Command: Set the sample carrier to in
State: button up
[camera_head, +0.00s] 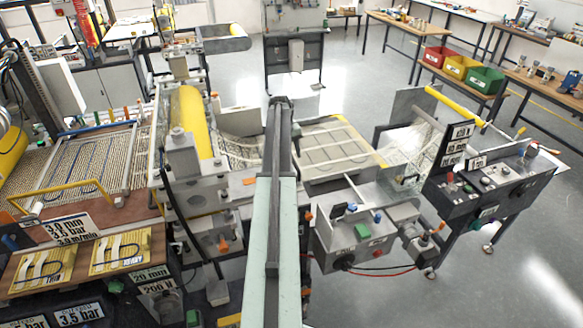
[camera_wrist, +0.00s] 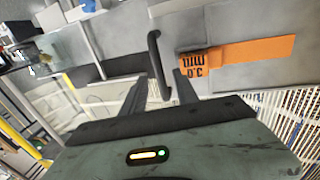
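No part is clearly labelled as the sample carrier. A flat framed tray (camera_head: 335,150) with pale sheet lies just right of my arm in the head view; I cannot tell if it is the carrier. My gripper (camera_wrist: 160,92) has its two dark fingers apart in the wrist view. A black bar handle (camera_wrist: 154,50) on a grey panel (camera_wrist: 110,42) stands beyond and between the fingertips; contact cannot be made out. In the head view my arm covers the middle, and the fingers cannot be made out there.
An orange label (camera_wrist: 240,52) lies right of the handle. A yellow roller (camera_head: 194,122) stands left of my arm. A control box (camera_head: 362,240) and a black panel (camera_head: 490,185) stand on the right. Open floor (camera_head: 480,285) lies at the lower right.

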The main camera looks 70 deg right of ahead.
aim_at(294, 163)
jog(key=f, duration=0.1)
jog(key=f+b, duration=0.1)
jog(key=f, duration=0.1)
jog(key=shift+s+d+f+b, duration=0.15)
jog(key=shift+s+d+b, duration=0.1)
jog(key=shift+b, duration=0.15)
jog(key=shift+s, duration=0.1)
grip_shut()
dwell(0.8)
